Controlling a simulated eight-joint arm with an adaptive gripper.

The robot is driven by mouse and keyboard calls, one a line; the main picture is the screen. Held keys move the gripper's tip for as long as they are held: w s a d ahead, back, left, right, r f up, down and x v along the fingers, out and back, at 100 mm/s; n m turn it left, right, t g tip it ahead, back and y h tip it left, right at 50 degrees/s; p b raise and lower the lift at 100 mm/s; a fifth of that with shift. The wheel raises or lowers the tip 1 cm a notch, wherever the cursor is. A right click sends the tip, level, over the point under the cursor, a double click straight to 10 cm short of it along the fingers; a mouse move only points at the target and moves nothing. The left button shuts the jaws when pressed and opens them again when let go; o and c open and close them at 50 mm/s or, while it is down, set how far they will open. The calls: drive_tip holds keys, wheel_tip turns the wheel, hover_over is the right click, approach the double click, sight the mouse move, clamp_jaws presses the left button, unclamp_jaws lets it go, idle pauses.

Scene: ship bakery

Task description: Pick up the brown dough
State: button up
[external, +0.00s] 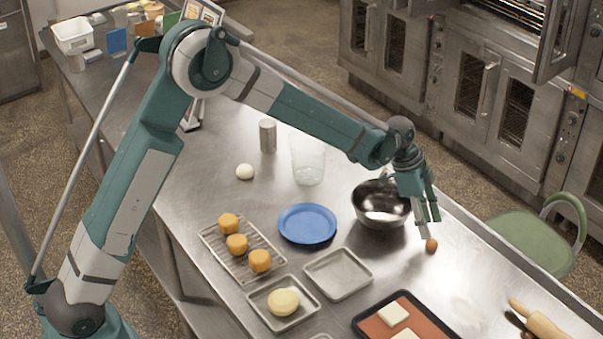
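A small brown ball (431,246), which looks like the brown dough, lies on the steel table right of the metal bowl. My gripper (429,224) points down just above it, with its fingers a little apart and nothing visible between them. The fingertips are close to the ball; I cannot tell whether they touch it. The ball shows almost whole below the fingers.
The metal bowl (381,203) stands close left of my gripper. Nearby are a blue plate (307,224), an empty tray (338,273), a rack (215,246) with three orange-brown pieces, a clear container (308,160) and a rolling pin (538,321).

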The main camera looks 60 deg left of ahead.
sight(432, 244)
drive_tip(key=shift+d+f, duration=0.1)
drive_tip(key=shift+f, duration=0.2)
drive_tip(key=shift+x, duration=2.45)
drive_tip(key=c, duration=0.9)
